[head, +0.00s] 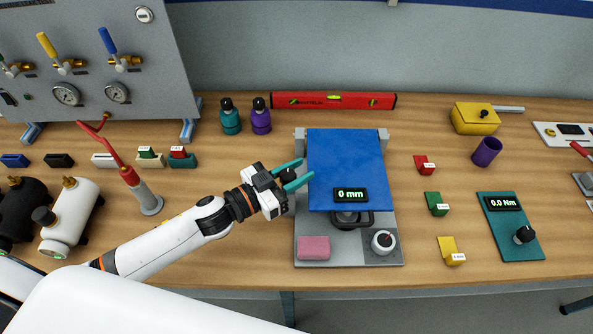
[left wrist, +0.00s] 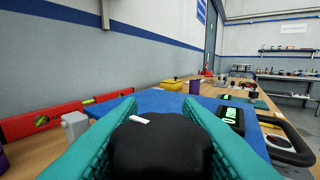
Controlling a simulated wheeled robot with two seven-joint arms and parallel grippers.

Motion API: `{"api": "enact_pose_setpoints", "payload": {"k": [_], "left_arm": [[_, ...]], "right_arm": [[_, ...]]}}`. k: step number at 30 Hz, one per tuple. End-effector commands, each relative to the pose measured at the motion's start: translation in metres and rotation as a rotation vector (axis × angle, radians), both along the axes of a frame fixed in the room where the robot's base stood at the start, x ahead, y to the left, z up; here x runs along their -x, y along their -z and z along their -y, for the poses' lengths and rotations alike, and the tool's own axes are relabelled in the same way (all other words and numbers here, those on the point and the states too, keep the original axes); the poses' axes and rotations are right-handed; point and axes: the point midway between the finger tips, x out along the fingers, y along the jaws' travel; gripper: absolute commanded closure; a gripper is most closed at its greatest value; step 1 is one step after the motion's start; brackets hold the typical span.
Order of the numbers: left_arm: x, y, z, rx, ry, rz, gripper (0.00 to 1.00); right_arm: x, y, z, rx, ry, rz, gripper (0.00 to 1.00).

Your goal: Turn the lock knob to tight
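The black lock knob (head: 288,176) sits at the left side of the blue plate (head: 345,160), on a grey base. My left gripper (head: 296,174) reaches in from the left with its two teal fingers on either side of the knob. In the left wrist view the knob (left wrist: 160,150) fills the gap between the fingers and appears to touch both. A small white mark shows on top of it. The fingers hide its sides and any tight label. A display on the plate reads 0 mm. My right gripper is not in view.
On the base are a pink block (head: 313,248) and a white round dial (head: 383,242). Red, green and yellow blocks and a teal torque unit (head: 510,225) stand to the right. A red level (head: 333,101) lies behind.

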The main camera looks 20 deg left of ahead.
Motion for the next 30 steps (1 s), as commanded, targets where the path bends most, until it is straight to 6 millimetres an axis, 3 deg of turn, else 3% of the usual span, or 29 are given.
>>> {"api": "enact_pose_setpoints", "payload": {"k": [14,30], "left_arm": [[0.0006,-0.0012,0.0004,-0.004,0.085,0.001,0.91],[0.0068,0.0002,0.0049,-0.006,0.546,0.005,0.91]], "right_arm": [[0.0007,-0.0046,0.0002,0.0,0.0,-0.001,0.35],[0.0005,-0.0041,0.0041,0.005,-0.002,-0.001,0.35]]}}
